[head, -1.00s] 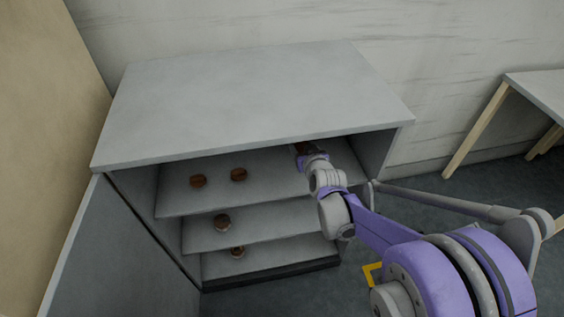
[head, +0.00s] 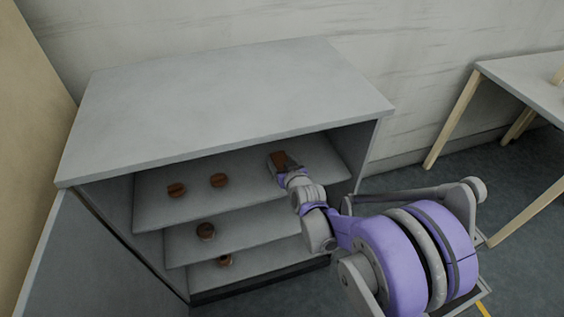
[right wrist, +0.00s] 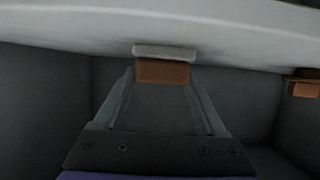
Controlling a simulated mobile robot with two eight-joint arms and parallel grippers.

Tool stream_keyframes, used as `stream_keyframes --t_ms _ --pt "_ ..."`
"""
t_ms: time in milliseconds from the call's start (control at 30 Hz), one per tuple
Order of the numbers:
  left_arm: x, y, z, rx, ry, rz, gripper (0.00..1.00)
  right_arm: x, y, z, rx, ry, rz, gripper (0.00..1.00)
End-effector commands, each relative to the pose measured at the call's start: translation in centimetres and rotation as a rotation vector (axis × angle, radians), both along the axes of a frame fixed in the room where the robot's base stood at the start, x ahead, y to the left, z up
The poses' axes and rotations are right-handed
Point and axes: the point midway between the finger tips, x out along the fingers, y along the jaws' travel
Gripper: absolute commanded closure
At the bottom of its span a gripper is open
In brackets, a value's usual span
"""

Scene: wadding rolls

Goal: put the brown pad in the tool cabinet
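The tool cabinet (head: 240,95) is grey and open at the front, with several shelves. My right gripper (head: 281,163) reaches into its top compartment, near the right side. It is shut on the brown pad (head: 279,157). In the right wrist view the brown pad (right wrist: 162,72) fills the gap between the two fingertips (right wrist: 162,80). A pale flat piece lies along one side of the pad there. The pad is over or on the top shelf (head: 238,205); I cannot tell whether it touches. My left gripper is not in view.
Two brown round items (head: 176,190) (head: 219,180) lie on the top shelf, left of my gripper. More lie on the lower shelves (head: 205,231) (head: 225,260). The cabinet door (head: 100,265) stands open at the left. A table (head: 530,85) is at the right.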

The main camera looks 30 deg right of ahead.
Motion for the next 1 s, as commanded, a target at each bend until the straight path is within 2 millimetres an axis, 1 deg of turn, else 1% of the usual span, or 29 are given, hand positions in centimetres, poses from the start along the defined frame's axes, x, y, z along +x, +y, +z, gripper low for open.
stream_keyframes --t_ms 33,67,100,333,467,567,800,900,1000 --pt "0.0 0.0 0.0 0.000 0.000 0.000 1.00 0.0 0.0 0.0 0.000 0.000 0.000 0.16" --pt "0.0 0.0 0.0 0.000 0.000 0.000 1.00 0.0 0.0 0.1 0.000 0.000 0.000 0.10" --pt "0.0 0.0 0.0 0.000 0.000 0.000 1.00 0.0 0.0 0.1 0.000 0.000 0.000 0.07" --pt "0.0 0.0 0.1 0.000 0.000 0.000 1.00 0.0 0.0 0.1 0.000 0.000 0.000 0.07" --pt "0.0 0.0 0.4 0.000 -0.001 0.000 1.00 -0.2 0.0 0.6 0.000 0.000 0.000 0.07" --pt "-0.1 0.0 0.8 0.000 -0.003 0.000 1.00 -1.5 0.4 1.2 0.000 -0.001 0.000 0.07" --pt "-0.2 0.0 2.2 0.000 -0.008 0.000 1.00 -6.2 1.5 3.3 -0.001 -0.001 0.000 0.07" --pt "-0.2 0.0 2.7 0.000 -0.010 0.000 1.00 -8.0 1.9 4.0 0.000 -0.001 0.000 0.07" --pt "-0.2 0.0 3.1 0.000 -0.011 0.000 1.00 -9.4 2.2 4.5 0.000 0.000 0.000 0.07"
